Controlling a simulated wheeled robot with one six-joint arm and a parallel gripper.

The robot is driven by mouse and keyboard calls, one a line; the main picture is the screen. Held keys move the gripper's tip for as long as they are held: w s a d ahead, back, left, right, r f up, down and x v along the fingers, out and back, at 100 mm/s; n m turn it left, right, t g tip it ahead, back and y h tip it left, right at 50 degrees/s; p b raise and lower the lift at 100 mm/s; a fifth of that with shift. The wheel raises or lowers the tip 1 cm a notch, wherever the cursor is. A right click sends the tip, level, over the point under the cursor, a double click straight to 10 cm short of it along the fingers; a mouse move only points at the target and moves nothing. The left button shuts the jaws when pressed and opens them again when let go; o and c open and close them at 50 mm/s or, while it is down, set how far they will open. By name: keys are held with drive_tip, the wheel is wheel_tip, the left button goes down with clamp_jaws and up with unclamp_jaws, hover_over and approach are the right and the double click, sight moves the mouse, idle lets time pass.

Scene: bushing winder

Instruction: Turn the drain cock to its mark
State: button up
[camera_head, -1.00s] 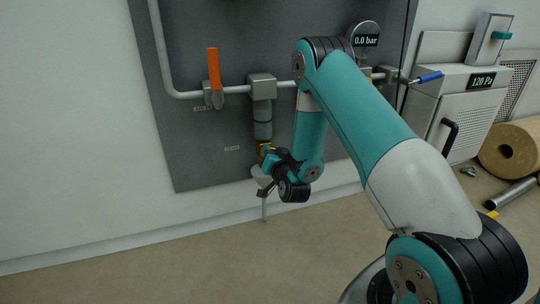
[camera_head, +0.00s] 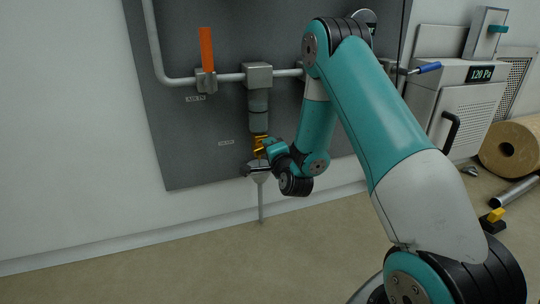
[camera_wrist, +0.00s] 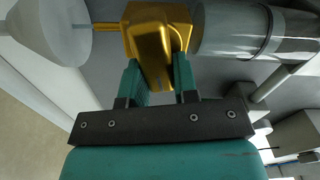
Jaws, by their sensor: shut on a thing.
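The drain cock is a small yellow fitting (camera_head: 260,140) at the lower end of a grey vertical cylinder (camera_head: 258,110) on the wall panel. In the wrist view the yellow body and lever (camera_wrist: 152,25) lie between the cylinder and a pale funnel. My gripper (camera_head: 264,149) reaches it from the right. In the wrist view my gripper (camera_wrist: 158,72) has its two teal fingers on either side of the yellow lever and is shut on it. The fingertips partly cover the lever. I cannot make out the mark.
An orange upright handle (camera_head: 206,50) sits on the horizontal pipe at upper left. A grey cabinet (camera_head: 465,110) and a brown roll (camera_head: 511,148) stand at right. The floor at lower left is clear.

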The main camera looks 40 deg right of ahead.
drive_tip(key=shift+f+m+b, duration=0.3)
drive_tip(key=shift+m+b, duration=0.5)
drive_tip(key=shift+m, duration=0.4)
drive_tip(key=o, duration=0.9)
